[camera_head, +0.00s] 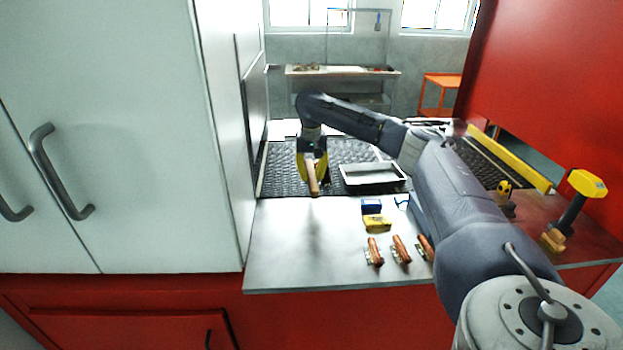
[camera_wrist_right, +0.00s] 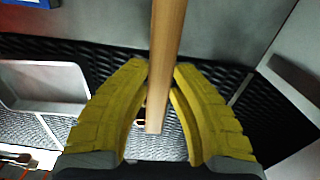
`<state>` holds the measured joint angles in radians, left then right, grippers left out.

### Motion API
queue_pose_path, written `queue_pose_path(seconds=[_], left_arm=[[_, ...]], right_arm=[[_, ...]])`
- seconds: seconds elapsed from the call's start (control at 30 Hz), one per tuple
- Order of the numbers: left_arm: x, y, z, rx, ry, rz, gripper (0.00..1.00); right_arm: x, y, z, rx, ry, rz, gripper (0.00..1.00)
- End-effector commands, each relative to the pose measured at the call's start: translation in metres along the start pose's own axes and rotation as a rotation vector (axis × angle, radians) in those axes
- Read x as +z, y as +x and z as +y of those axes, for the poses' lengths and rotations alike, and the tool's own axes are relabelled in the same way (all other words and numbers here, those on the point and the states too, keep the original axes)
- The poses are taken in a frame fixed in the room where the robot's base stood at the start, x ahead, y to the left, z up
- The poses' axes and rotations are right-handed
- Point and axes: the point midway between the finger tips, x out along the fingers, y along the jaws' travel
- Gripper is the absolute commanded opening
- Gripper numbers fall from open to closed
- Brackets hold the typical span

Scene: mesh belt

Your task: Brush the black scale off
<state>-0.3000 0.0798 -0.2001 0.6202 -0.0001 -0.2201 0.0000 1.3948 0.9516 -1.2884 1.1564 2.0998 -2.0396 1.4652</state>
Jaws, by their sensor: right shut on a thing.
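My right gripper (camera_head: 313,172) has yellow fingers and is shut on a wooden handle (camera_head: 312,181), above the front edge of the dark mesh belt (camera_head: 280,183). In the right wrist view the handle (camera_wrist_right: 166,50) passes between the gripper's fingers (camera_wrist_right: 163,75). The handle's working end and any bristles cannot be made out. Three copper-coloured pieces lie in a row on the grey worktop: a left one (camera_head: 374,252), a middle one (camera_head: 401,249) and a right one (camera_head: 425,246), partly behind my arm. Black scale cannot be picked out at this size. My left gripper is not in view.
A shallow grey tray (camera_head: 373,183) sits on the belt, right of the gripper. A blue box (camera_head: 371,206) and a yellow block (camera_head: 377,223) lie on the worktop. A yellow-topped tool (camera_head: 587,184) stands at the right. The worktop's left part (camera_head: 280,245) is clear, beside a tall pale cabinet (camera_head: 130,130).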

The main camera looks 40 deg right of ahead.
Motion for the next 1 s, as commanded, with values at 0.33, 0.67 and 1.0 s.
queue_pose_path(seconds=[0.33,0.67,1.0], left_arm=[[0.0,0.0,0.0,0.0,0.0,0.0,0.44],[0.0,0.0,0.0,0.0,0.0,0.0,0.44],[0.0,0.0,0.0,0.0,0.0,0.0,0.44]], right_arm=[[0.0,-0.001,0.0,0.0,0.0,0.0,0.0],[0.0,-0.018,0.0,-0.001,0.001,0.001,0.0],[0.0,-0.031,0.0,0.0,0.0,0.0,0.0]])
